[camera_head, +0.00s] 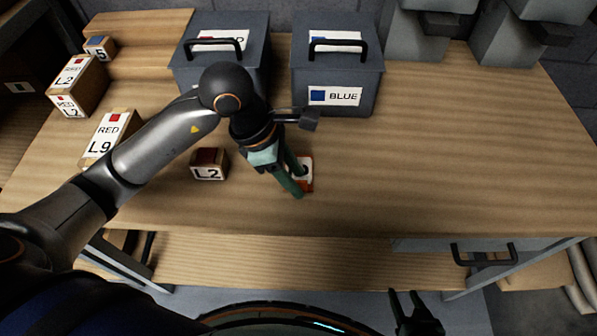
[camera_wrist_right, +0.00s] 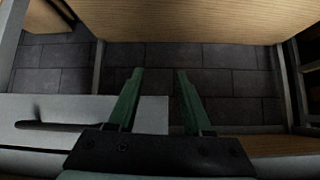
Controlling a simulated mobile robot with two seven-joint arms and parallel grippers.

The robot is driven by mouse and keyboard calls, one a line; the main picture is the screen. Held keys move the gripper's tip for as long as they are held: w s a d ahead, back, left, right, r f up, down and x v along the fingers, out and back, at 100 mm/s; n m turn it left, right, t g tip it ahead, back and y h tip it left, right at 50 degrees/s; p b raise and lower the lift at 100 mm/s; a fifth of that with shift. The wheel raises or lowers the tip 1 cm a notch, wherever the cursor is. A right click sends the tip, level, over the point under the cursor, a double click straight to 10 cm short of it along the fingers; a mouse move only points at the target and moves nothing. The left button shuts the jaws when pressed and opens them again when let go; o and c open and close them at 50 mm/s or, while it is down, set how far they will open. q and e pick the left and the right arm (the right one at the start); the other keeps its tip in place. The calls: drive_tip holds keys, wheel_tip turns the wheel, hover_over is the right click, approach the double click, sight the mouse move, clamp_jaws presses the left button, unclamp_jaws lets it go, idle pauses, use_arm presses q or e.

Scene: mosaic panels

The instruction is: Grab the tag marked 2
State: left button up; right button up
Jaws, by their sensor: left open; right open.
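A small white tag with an orange-red edge (camera_head: 307,174) lies on the wooden table in the head view. A dark mark shows on it, but my left gripper partly covers it and I cannot read the number. My left gripper (camera_head: 299,187) is open, with its green fingers over and beside the tag's left part. I cannot tell whether they touch it. My right gripper (camera_head: 405,299) is low in front of the table, open and empty. Its green fingers also show apart in the right wrist view (camera_wrist_right: 160,88), above the floor.
A small L2 box (camera_head: 208,164) stands left of my left gripper. The RED L9 box (camera_head: 108,137), RED L2 box (camera_head: 78,86) and L5 box (camera_head: 99,46) are further left. Two grey bins (camera_head: 223,70), (camera_head: 338,80) stand behind. The table's right side is clear.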

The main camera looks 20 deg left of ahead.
use_arm(q)
drive_tip(key=shift+f, duration=0.1)
clamp_jaws()
idle(0.6)
